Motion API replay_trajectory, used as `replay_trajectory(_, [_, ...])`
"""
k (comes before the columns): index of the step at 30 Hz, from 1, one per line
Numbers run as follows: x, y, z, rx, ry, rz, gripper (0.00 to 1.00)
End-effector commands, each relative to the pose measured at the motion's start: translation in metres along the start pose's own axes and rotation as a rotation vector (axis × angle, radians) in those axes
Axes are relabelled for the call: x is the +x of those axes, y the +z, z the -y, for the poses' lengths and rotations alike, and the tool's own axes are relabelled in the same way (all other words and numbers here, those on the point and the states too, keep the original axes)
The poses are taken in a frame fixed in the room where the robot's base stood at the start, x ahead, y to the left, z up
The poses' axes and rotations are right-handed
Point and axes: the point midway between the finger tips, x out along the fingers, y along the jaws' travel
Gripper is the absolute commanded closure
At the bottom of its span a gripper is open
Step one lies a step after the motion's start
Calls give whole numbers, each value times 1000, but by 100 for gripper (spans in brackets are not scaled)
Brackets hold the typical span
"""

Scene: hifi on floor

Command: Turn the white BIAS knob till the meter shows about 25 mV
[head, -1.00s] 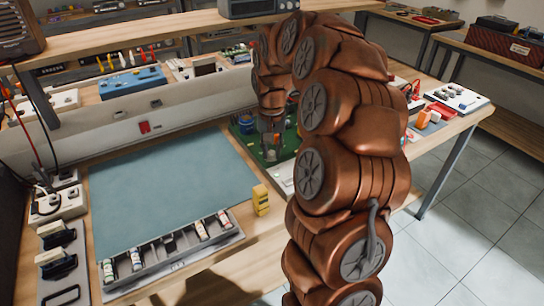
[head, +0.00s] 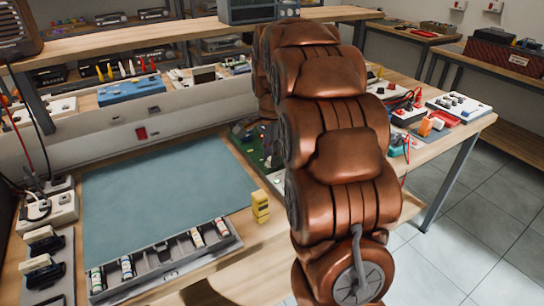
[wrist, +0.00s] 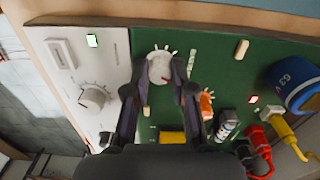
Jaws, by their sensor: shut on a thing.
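In the wrist view a white knob (wrist: 160,68) with tick marks around it sits on the green circuit board (wrist: 225,60). My gripper (wrist: 160,85) has a finger on each side of this knob and is shut on it. No BIAS lettering is legible. A second pale knob (wrist: 94,97) with a printed dial stands on the white panel at left. No meter reading can be made out in either view. In the head view my arm hides the gripper and the knob; only part of the green board (head: 252,142) shows.
An orange knob (wrist: 206,103), a blue cylinder (wrist: 295,83) and red (wrist: 256,140) and yellow (wrist: 285,128) clips crowd the board's right side. A parts tray (head: 165,262) and small yellow block (head: 260,206) are on the bench. The blue-green mat (head: 160,195) is clear.

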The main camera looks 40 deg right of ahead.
Motion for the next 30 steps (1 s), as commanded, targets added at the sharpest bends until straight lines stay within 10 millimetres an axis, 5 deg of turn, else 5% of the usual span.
replay_trajectory(27, [-1,-1,0,178,-2,-1,100])
replay_trajectory(28, [-1,-1,0,178,-2,-1,74])
replay_trajectory(30, [-1,0,0,178,-2,-1,66])
